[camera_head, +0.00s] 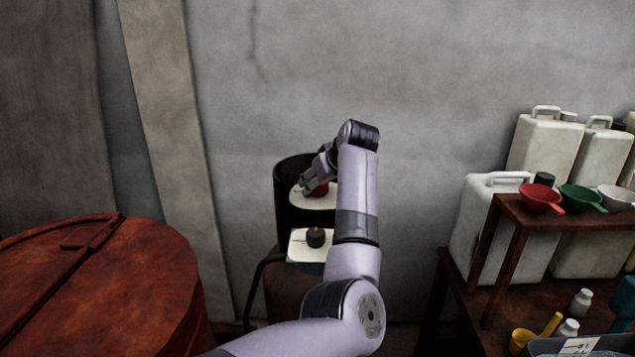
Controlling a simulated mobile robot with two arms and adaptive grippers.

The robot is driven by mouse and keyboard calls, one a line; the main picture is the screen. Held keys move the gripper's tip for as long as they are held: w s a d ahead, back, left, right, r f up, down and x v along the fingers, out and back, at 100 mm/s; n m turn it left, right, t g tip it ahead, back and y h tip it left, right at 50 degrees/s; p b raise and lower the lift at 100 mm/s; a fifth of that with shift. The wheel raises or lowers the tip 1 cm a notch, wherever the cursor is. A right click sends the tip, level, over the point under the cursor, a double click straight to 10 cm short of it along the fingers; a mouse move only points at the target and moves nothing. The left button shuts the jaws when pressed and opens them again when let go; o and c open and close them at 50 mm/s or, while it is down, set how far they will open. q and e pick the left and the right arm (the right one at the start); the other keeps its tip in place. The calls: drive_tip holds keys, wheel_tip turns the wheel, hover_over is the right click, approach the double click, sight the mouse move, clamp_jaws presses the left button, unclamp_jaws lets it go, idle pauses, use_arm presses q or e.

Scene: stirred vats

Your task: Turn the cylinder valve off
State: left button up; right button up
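A dark upright cylinder-like housing (288,212) stands against the wall at the centre. A pale plate (328,203) on it bears a red knob (321,190), partly hidden by my gripper. Below it, a dark round knob (316,237) sits on a second pale plate (300,250). Which knob is the cylinder valve is not clear from this view. My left gripper (308,187) reaches down from the right, with its fingers at the red knob. I cannot tell whether they touch it or grip it. My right gripper is not in view.
A large rusty-red round lid (130,290) fills the lower left. At right, a brown shelf (515,213) carries red (541,198) and green (580,198) funnels, with white jerrycans (545,145) around it. Small bottles (580,303) stand on the lower bench. A leaning beam (170,120) is at left.

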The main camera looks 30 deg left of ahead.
use_arm(q)
drive_tip(key=shift+r+m+t+h+p, duration=0.2)
drive_tip(key=shift+m+t+h+p, duration=0.4)
drive_tip(key=shift+m+t+p, duration=0.55)
drive_tip(key=m+t+h+p, duration=0.1)
drive_tip(key=m+h+p, duration=0.1)
drive_tip(key=m, duration=0.1)
drive_tip(key=m+t+h+p, duration=0.1)
drive_tip(key=m+h+p, duration=0.1)
drive_tip(key=m+p, duration=0.1)
drive_tip(key=shift+a+r+m+p, duration=0.1)
drive_tip(key=shift+m+p, duration=0.25)
drive_tip(key=m+h+p, duration=0.2)
drive_tip(key=shift+m+t, duration=0.35)
drive_tip(key=shift+m, duration=0.05)
drive_tip(key=m+h, duration=0.2)
drive_tip(key=shift+f+m+p, duration=0.25)
drive_tip(key=shift+m+p, duration=0.05)
drive_tip(key=shift+p, duration=0.05)
drive_tip(key=shift+w+m+g+h, duration=0.1)
drive_tip(key=shift+m+g+h, duration=0.4)
drive_tip(key=shift+m+h, duration=1.05)
drive_tip(key=shift+d+m, duration=0.2)
drive_tip(key=shift+m, duration=0.15)
drive_tip(key=o, duration=1.2)
